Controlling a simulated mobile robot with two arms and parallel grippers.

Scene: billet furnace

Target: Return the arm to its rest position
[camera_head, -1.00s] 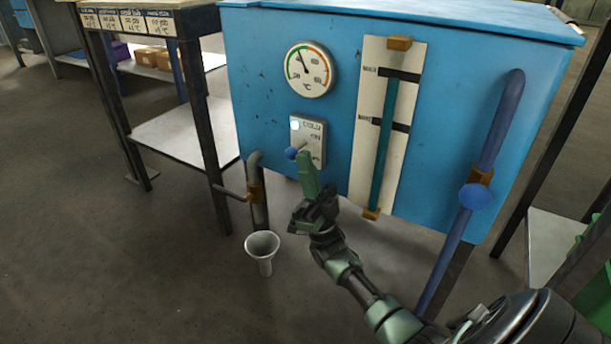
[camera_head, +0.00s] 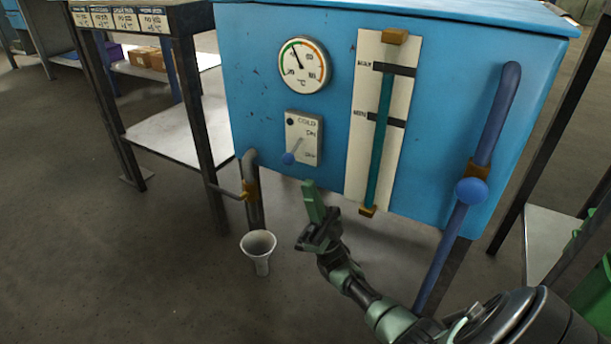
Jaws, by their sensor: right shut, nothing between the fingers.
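My right gripper (camera_head: 313,203) is shut and empty. It is just below the front of the blue tank (camera_head: 450,70), apart from the switch. The switch panel (camera_head: 304,138), marked COLD, ON and OFF, has a lever with a blue knob (camera_head: 288,158) that points down to the left, towards OFF. The small round lamp at the top of the panel is dark. My right arm (camera_head: 365,295) comes in from the lower right. My left gripper is not in view.
A dial gauge (camera_head: 303,65) and a level gauge (camera_head: 385,120) are on the tank front. A blue pipe with a round blue knob (camera_head: 471,191) stands at right. A drain pipe (camera_head: 250,185) hangs above a grey funnel (camera_head: 259,250). A shelf (camera_head: 180,135) stands at left.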

